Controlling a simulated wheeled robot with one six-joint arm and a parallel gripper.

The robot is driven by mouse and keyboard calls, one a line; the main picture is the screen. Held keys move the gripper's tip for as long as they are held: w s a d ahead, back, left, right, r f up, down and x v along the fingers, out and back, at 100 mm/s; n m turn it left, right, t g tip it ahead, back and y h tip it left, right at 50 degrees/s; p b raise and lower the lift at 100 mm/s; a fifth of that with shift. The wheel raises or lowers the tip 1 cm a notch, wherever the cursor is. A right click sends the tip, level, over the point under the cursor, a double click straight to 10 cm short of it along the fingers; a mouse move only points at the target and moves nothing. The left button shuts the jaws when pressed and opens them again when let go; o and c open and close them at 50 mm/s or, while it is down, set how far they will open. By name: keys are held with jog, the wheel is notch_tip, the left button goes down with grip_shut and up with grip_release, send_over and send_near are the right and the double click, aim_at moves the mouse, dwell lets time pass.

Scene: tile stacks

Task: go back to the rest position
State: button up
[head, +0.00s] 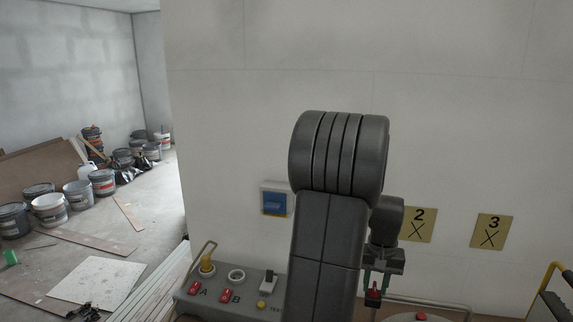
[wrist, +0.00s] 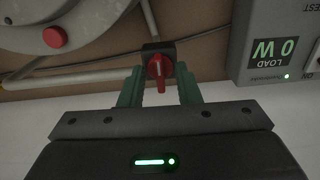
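My gripper (wrist: 160,84) points down in front of the wall, and its two green fingers stand apart. In the head view my gripper (head: 375,280) shows at the right of my dark arm, which hides part of the scene. A small black block with a red lever (wrist: 158,70) lies at the fingertips in the wrist view. The red lever also shows low in the head view (head: 373,294). Light gaps show on both sides of the lever between the fingers. I cannot tell whether the block touches either fingertip.
A grey control box (head: 228,292) with red switches A and B stands left of my arm. A blue wall switch (head: 274,202) and yellow plates 2 (head: 418,225) and 3 (head: 491,233) are on the wall. A load meter (wrist: 276,50) reads 0 W. A round plate with a red button (wrist: 55,37) lies nearby.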

jog(key=shift+w+n, duration=0.1)
jog(key=shift+n, duration=0.3)
jog(key=n, duration=0.4)
jog(key=shift+r+n, duration=0.1)
jog(key=shift+n, duration=0.3)
jog(key=shift+n+b, duration=0.5)
jog(key=shift+n, duration=2.1)
